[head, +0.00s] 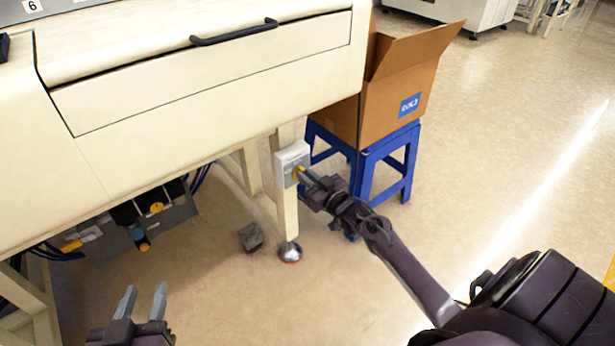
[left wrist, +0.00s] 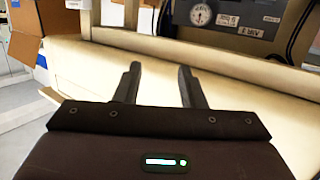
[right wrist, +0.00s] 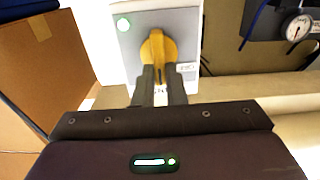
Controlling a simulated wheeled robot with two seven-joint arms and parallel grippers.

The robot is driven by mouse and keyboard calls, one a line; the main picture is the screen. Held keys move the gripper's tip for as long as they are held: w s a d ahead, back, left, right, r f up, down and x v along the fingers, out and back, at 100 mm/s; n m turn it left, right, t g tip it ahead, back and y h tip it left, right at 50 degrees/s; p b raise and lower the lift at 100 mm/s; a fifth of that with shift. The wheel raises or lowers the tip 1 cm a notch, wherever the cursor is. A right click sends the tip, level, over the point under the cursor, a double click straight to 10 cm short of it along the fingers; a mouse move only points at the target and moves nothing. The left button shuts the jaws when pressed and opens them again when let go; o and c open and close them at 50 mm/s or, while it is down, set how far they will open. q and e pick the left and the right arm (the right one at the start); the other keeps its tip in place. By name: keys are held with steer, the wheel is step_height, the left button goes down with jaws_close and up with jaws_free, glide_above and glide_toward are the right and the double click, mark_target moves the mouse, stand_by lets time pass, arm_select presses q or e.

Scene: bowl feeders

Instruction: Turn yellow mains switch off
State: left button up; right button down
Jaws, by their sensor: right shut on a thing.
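The yellow mains switch (right wrist: 157,54) is a rotary handle on a light grey box (right wrist: 186,22). In the right wrist view the handle stands roughly upright. In the head view the box (head: 290,158) is fixed to a cream machine leg, and the switch (head: 299,171) is partly hidden by my right gripper (head: 307,180). My right gripper, also in the right wrist view (right wrist: 160,88), is shut on the handle's lower end. My left gripper (head: 142,303) is open and empty at the lower left of the head view, away from the switch.
The cream machine (head: 210,95) with a black drawer handle (head: 235,32) overhangs the switch. An open cardboard box (head: 400,90) sits on a blue stool (head: 370,160) behind my right gripper. A grey unit (head: 140,230) with cables is under the machine. Floor at right is clear.

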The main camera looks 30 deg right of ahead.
arm_select(q)
steer(key=s+a+f+g+y+p, duration=0.2)
steer(key=s+f+g+y, duration=0.1)
steer(key=s+f+g, duration=0.5)
steer(key=shift+s+a+f+g+y+p, duration=0.35)
steer(key=shift+s+f, duration=1.15)
steer(key=shift+f, duration=1.85)
arm_select(e)
steer(key=shift+s+a+f+n, duration=0.1)
steer(key=shift+a+f+n, duration=0.15)
steer(key=shift+n, duration=2.7)
steer(key=shift+w+a+f+n, duration=0.1)
steer(key=shift+a+f+n, duration=0.15)
steer(key=shift+n, duration=2.75)
steer(key=shift+s+a+f+n, duration=0.1)
steer(key=shift+a+f+n, duration=0.15)
steer(key=shift+n, duration=2.7)
steer(key=c, duration=1.5)
jaws_free()
